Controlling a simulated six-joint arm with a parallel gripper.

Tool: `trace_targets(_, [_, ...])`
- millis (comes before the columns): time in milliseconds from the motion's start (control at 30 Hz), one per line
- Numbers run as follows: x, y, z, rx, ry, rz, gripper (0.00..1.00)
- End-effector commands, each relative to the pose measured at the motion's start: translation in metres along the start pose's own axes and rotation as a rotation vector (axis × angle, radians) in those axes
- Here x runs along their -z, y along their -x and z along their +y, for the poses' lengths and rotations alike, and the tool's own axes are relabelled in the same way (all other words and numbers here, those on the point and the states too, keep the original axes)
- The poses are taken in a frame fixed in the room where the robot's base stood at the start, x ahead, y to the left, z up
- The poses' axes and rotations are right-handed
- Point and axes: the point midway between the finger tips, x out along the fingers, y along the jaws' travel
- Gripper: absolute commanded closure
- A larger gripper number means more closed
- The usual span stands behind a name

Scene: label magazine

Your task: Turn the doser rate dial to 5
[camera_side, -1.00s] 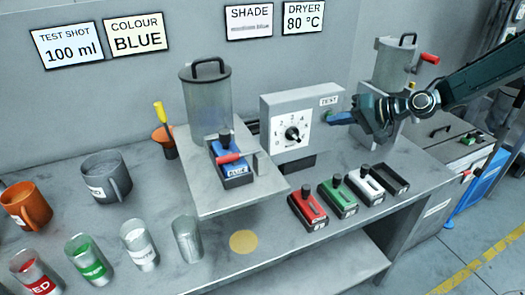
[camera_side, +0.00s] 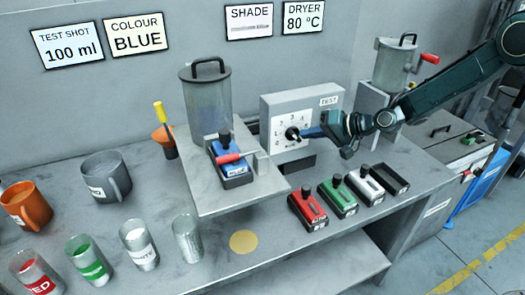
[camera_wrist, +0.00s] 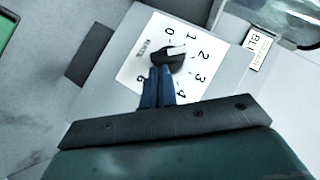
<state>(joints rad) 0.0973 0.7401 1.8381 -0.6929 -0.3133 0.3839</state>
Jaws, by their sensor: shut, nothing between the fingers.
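The rate dial is a dark knob (camera_side: 291,133) on a white numbered plate (camera_side: 283,143) on the front of a grey box. In the wrist view the knob (camera_wrist: 170,60) sits among the printed numbers. A light mark shows on it, but I cannot tell surely which number it points at. My gripper (camera_side: 303,133) has its blue fingers shut, with the tips right at the knob. In the wrist view the fingers (camera_wrist: 161,75) lie side by side with nothing between them and overlap the knob's lower edge. Whether they touch it is unclear.
A blue cartridge (camera_side: 233,166) sits under the clear hopper (camera_side: 208,110) left of the dial box. Red (camera_side: 308,208), green (camera_side: 338,195) and white (camera_side: 364,184) cartridges stand on the bench in front. A second hopper (camera_side: 393,68) stands behind my arm.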

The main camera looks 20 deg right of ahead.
Motion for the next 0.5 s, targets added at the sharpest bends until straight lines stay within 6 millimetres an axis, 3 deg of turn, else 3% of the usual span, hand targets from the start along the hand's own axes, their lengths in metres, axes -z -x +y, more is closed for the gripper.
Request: trace_targets(500, [-0.0005, -0.0005, 0.0022, 0.034, -0.035, -0.001, 1.00])
